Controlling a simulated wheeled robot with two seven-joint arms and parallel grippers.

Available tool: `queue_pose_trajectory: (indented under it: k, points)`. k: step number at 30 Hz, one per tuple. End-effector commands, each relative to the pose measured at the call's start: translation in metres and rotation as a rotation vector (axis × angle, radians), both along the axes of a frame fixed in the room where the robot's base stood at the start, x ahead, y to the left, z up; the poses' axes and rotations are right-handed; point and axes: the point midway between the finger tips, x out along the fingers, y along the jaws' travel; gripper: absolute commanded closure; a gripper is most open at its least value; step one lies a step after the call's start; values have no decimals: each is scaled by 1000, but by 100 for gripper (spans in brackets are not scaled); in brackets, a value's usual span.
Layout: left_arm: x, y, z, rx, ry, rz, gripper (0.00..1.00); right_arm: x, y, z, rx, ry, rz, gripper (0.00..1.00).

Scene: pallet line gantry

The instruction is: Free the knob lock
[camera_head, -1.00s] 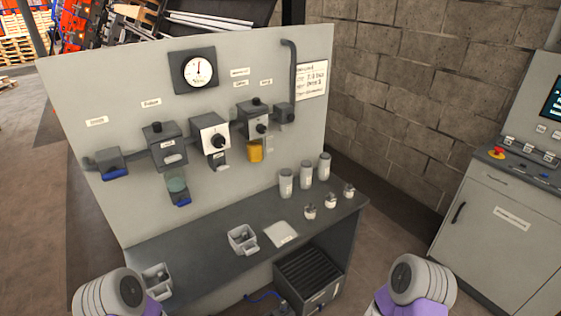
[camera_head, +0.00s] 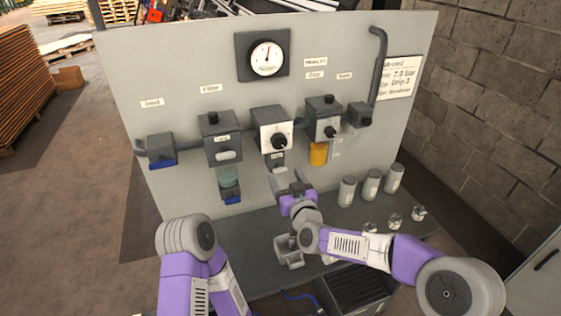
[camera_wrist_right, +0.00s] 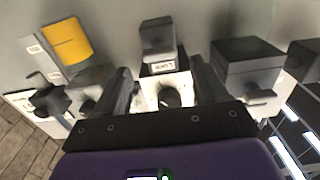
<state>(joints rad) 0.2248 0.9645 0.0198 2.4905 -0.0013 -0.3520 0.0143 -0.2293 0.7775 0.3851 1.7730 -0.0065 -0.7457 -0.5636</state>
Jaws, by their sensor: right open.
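The regulator (camera_head: 263,128) with a white face and a black knob (camera_head: 278,142) sits mid-panel. A small grey labelled lock block (camera_head: 273,161) hangs just below it. In the right wrist view, which looks upside down, the lock block (camera_wrist_right: 158,38) is above the knob (camera_wrist_right: 170,98). My right gripper (camera_head: 292,180) is open and empty, just below and in front of the lock block. In the right wrist view its fingers (camera_wrist_right: 163,92) stand apart on either side of the knob in the picture; I cannot tell whether they touch anything. My left gripper is out of view.
A filter box (camera_head: 222,140) is left of the regulator. A box (camera_head: 325,118) with a yellow bowl (camera_head: 318,154) is right. A gauge (camera_head: 266,58) is above. Canisters (camera_head: 371,184), small jars and a grey holder (camera_head: 289,250) stand on the bench (camera_head: 250,262).

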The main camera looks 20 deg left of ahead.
Motion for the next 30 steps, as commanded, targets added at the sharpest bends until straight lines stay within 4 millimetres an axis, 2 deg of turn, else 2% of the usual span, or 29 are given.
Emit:
queue_pose_trajectory:
  k: [15, 29, 30]
  points:
    - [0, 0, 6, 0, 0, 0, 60, 50, 34, -2, 1, 6, 1, 28]
    - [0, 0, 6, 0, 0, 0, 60, 58, 39, -3, -1, 7, 0, 28]
    - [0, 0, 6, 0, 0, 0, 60, 58, 39, -3, -1, 7, 0, 31]
